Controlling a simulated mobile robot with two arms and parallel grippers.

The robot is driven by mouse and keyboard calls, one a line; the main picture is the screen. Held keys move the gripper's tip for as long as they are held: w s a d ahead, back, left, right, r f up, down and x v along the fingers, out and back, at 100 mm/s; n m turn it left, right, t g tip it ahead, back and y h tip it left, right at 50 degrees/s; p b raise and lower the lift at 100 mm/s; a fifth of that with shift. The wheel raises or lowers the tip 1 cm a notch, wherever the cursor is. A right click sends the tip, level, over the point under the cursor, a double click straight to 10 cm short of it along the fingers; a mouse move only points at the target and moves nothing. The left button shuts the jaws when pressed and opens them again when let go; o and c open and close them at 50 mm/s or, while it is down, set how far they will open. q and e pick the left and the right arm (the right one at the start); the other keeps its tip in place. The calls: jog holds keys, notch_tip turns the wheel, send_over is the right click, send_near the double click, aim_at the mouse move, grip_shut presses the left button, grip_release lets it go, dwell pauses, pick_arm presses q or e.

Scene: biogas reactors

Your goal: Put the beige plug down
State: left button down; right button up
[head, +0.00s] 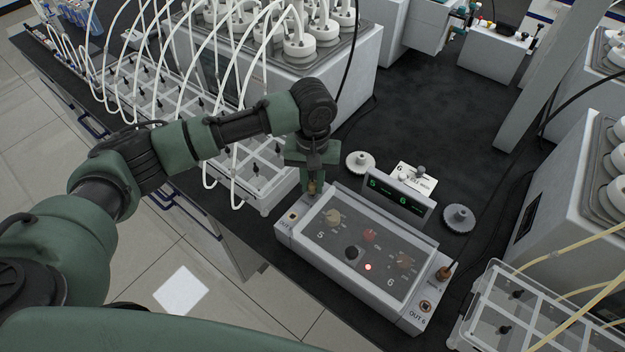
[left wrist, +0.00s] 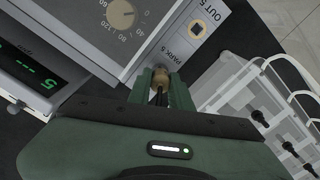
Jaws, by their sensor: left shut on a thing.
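My left gripper (head: 312,187) points down at the back left corner of the grey control box (head: 330,272). It is shut on the beige plug (left wrist: 160,78), which shows between the fingertips in the left wrist view. The plug is at the PARK 5 label (left wrist: 164,56) on the box's edge strip. I cannot tell whether it is seated there or just above. My right gripper is not in view.
A brown plug with a cable (head: 444,272) stands at the box's right end, near the OUT 6 socket (head: 425,306). A green-digit display (head: 396,197), a white round part (head: 360,161) and a grey knobbed disc (head: 459,218) are behind. Dark bench is clear further back.

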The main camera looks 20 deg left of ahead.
aim_at(312, 182)
pick_arm(q)
jog(key=shift+f, duration=0.3)
jog(key=shift+f+p, duration=0.3)
jog(key=c, duration=1.3)
grip_release()
jog(key=shift+r, duration=0.15)
jog(key=shift+r+b, duration=0.35)
jog(key=shift+b, duration=0.05)
notch_tip(312, 182, up, 12)
jog(key=shift+r+b, duration=0.15)
jog(key=shift+b, duration=0.9)
